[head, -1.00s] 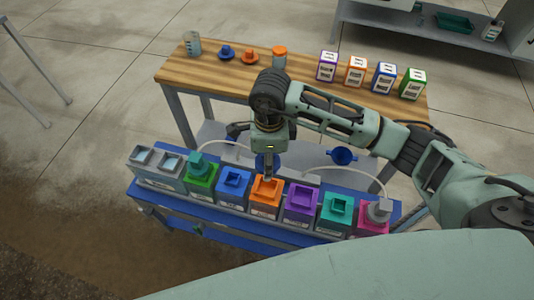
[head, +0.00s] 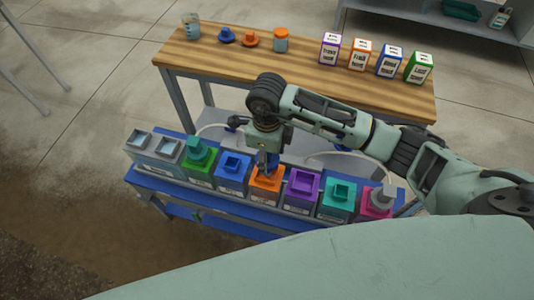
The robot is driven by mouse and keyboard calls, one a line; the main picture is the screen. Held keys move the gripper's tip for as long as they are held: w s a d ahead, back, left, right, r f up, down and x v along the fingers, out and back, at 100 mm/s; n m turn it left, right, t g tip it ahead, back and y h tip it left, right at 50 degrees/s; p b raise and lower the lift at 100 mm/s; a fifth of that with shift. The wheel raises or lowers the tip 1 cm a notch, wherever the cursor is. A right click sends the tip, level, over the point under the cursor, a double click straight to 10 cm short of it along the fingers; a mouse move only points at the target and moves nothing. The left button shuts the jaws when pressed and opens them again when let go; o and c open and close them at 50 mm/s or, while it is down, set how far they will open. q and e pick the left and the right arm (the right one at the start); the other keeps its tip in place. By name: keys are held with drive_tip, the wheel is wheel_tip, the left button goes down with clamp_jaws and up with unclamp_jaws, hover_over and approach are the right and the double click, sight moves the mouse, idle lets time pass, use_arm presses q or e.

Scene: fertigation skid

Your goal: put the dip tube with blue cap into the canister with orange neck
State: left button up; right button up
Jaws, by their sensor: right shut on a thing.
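The canister with the orange neck (head: 267,186) stands in the middle of a row of canisters on the blue bench. My right gripper (head: 267,166) points down directly over its square orange neck and hides part of the opening. The gripper is shut on a dark blue part between its fingers, which looks like the blue cap of the dip tube (head: 262,158). The tube below the cap is not visible, so I cannot tell how deep it sits in the neck. My left gripper is not in view.
Close by stand a canister with a blue neck (head: 232,172) at left and one with a purple neck (head: 301,190) at right. Behind, a wooden table (head: 320,85) holds a beaker, blue and orange caps, a jar and several labelled boxes. Pale hoses run behind the canisters.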

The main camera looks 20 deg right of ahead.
drive_tip(key=shift+f+b, duration=2.2)
drive_tip(key=shift+f, duration=0.75)
drive_tip(key=o, duration=1.3)
drive_tip(key=shift+r, duration=0.3)
wheel_tip(320, 180, up, 12)
drive_tip(key=shift+f, duration=0.25)
